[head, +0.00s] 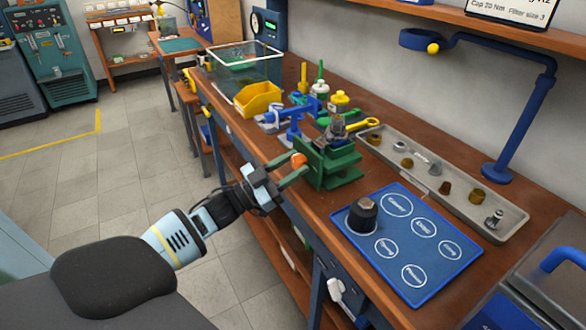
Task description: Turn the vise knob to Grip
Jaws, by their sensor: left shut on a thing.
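The green vise (330,163) stands at the front edge of the wooden workbench. A grey metal part (336,128) sits at its top; I cannot tell how firmly it is held. The orange vise knob (298,159) is on the vise's left side, facing my arm. My left gripper (291,170) reaches in from the left, its two fingers shut on the knob from either side. The knob's markings, including Grip, are too small to read. My right gripper is not in view.
A blue mat (408,278) with labelled circles and a dark knob-like part (362,215) lies right of the vise. A grey tray (470,206) of small parts is behind. A yellow bin (257,99), a clear tank (232,60) and bottles stand further back. Floor on the left is clear.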

